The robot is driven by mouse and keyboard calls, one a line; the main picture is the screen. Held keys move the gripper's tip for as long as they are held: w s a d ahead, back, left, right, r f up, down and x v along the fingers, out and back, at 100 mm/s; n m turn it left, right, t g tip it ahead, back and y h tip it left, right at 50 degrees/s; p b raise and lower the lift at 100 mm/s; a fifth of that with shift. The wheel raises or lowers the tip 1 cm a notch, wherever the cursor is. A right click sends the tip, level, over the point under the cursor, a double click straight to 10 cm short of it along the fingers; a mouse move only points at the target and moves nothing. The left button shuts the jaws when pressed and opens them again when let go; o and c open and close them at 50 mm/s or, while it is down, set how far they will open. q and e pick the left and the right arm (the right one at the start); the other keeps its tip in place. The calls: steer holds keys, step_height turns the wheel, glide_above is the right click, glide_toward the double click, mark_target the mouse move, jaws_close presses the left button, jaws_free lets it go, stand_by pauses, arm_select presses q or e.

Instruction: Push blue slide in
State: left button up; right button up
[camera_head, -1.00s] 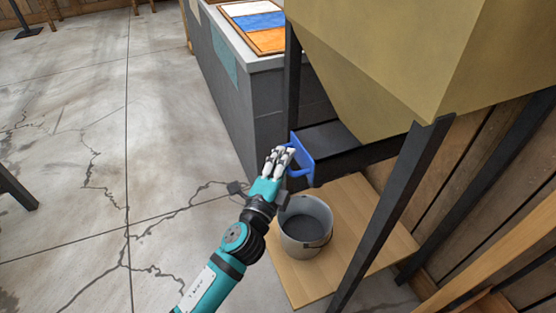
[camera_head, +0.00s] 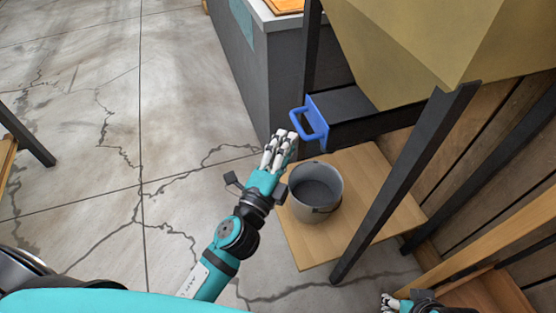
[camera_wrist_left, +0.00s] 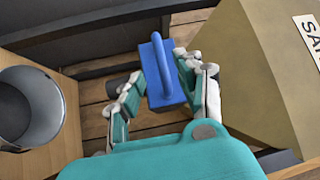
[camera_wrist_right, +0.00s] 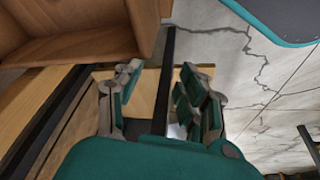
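The blue slide (camera_head: 316,122) is a blue plate with a looped handle on the front end of a dark chute under the tan hopper. In the head view the dark chute (camera_head: 352,103) extends out in front of the hopper. My left gripper (camera_head: 281,138) is just below and left of the handle, seemingly a little apart from it. In the left wrist view the blue slide (camera_wrist_left: 160,75) shows between and beyond the spread fingers. The left gripper (camera_wrist_left: 160,85) is open. My right gripper (camera_head: 390,300) is at the bottom right edge; its wrist view shows it open and empty (camera_wrist_right: 155,90).
A grey bucket (camera_head: 317,190) stands on a wooden board (camera_head: 380,195) below the chute. The tan hopper (camera_head: 420,50) has a dark leg (camera_head: 405,185) right of the bucket. A grey counter (camera_head: 250,70) stands behind. The concrete floor (camera_head: 80,120) at left is clear.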

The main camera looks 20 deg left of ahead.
arm_select(q)
steer(key=v, duration=0.4)
steer(key=shift+s+f, duration=0.1)
steer(key=shift+s, duration=0.25)
